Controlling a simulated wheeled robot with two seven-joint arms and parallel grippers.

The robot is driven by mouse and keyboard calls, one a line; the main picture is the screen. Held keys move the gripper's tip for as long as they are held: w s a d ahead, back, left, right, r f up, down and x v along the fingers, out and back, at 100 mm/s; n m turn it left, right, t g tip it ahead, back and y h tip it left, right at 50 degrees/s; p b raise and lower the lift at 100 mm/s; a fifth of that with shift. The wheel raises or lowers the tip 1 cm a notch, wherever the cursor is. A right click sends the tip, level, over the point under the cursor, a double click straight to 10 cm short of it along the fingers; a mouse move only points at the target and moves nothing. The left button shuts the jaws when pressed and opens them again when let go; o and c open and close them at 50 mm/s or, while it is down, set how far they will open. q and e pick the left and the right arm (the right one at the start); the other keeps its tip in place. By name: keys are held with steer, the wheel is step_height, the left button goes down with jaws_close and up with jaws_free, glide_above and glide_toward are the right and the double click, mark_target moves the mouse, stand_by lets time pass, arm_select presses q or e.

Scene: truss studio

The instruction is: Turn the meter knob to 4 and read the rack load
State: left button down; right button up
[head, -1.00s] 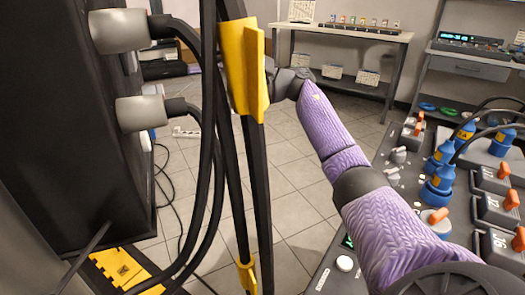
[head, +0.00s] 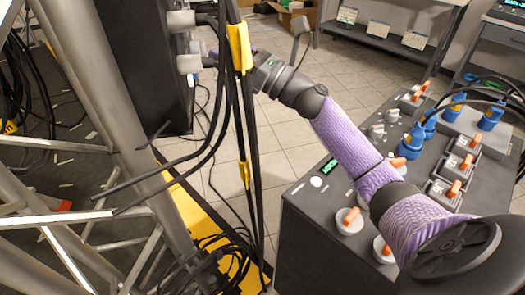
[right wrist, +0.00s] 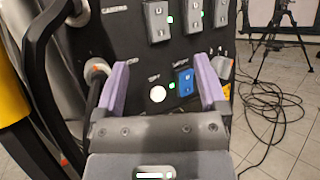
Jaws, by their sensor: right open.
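My right gripper (right wrist: 161,77) is open and empty in the right wrist view, its two purple fingers spread toward a black panel (right wrist: 130,45). A white round button (right wrist: 157,94) and a blue switch (right wrist: 185,82) on the panel show between the fingers. In the head view my right arm reaches to the black rack (head: 150,65) at upper left, and cables partly hide the gripper there. A small green-lit display (head: 330,167) is on the grey console (head: 300,215). I cannot tell which control is the meter knob, nor read the display. My left gripper is out of view.
Black cables with yellow wraps (head: 240,50) hang in front of my right gripper. Metal truss tubes (head: 125,110) fill the left. The console carries orange-handled knobs (head: 348,220) and blue connectors (head: 413,140). Loose cables lie on the tiled floor (right wrist: 280,120).

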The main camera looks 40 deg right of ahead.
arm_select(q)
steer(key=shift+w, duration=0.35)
arm_select(e)
steer(key=s+a+f+m+g+h, duration=0.1)
steer(key=s+f+m+g+h, duration=0.2)
steer(key=f+m, duration=0.8)
steer(key=s+a+f+m+g+h, duration=0.2)
steer(key=s+f+m+h, duration=0.5)
steer(key=m, duration=1.2)
step_height(320, 180, down, 5)
steer(key=g+h, duration=0.1)
steer(key=h, duration=0.3)
steer(key=shift+s+a+f+g, duration=0.15)
steer(key=shift+s+a+g, duration=0.05)
steer(key=shift+s+g, duration=0.1)
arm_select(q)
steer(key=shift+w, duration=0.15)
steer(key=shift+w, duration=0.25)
